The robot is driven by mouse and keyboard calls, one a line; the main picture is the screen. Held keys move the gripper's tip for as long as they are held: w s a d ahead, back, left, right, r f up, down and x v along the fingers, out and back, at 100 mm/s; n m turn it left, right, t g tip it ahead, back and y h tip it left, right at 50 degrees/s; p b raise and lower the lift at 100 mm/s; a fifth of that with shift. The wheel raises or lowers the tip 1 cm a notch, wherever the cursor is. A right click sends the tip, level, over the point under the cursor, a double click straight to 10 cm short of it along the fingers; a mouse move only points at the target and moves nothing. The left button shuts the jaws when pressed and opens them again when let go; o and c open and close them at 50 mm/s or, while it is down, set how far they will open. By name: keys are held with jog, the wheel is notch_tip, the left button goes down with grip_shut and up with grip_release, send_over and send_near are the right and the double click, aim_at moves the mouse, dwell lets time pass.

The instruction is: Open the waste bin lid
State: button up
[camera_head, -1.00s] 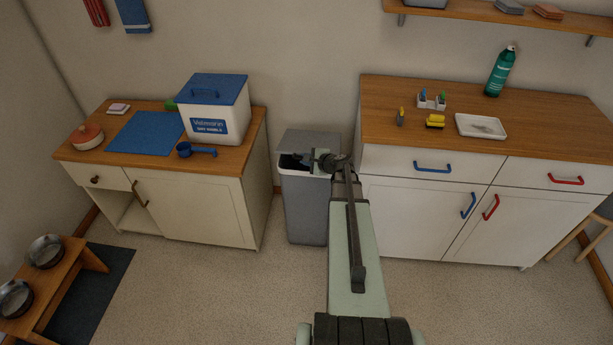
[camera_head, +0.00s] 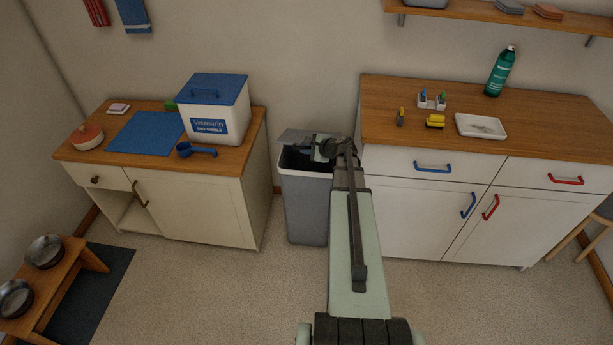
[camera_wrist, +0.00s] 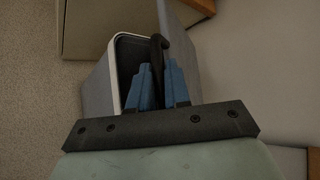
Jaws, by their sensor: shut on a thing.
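The grey waste bin (camera_head: 305,205) stands on the floor between the two cabinets, and its dark inside shows below a pale rim. Its grey lid (camera_head: 296,136) is tilted up steeply at the back. My gripper (camera_head: 320,150) is at the lid's right part, over the opening, and hides some of it. In the wrist view, the blue fingers of my gripper (camera_wrist: 159,72) are shut on a dark handle (camera_wrist: 157,55) at the lid. The bin's pale rim (camera_wrist: 116,65) and dark opening show to the left of the fingers there.
The left cabinet (camera_head: 205,205) and right cabinet (camera_head: 415,215) stand close on either side of the bin. A white box with a blue lid (camera_head: 213,110) and a blue scoop (camera_head: 197,150) are on the left cabinet.

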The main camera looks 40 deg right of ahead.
jog(key=shift+w+d+r, duration=0.1)
jog(key=shift+d, duration=0.05)
jog(key=shift+m+g+y, duration=0.3)
jog(key=shift+g, duration=0.2)
jog(key=shift+w+d+r, duration=0.25)
jog(key=shift+r, duration=0.35)
jog(key=shift+w+d+r, duration=0.25)
jog(key=shift+d+r, duration=0.05)
jog(key=shift+r, duration=0.35)
jog(key=shift+w+d+r, duration=0.25)
jog(key=shift+r, duration=0.35)
jog(key=shift+m+g+y, duration=0.3)
jog(key=shift+w+d+r, duration=0.35)
jog(key=shift+r, duration=0.2)
jog(key=shift+w+d+r, duration=0.3)
jog(key=shift+w+r, duration=0.05)
jog(key=shift+r, duration=0.25)
jog(key=shift+w+d+r, duration=0.35)
jog(key=shift+r, duration=0.2)
jog(key=shift+g, duration=0.4)
jog(key=shift+w+d+r, duration=0.6)
jog(key=shift+r, duration=0.15)
jog(key=shift+w+d+r, duration=0.55)
jog(key=shift+w+r, duration=0.05)
jog(key=shift+r, duration=0.15)
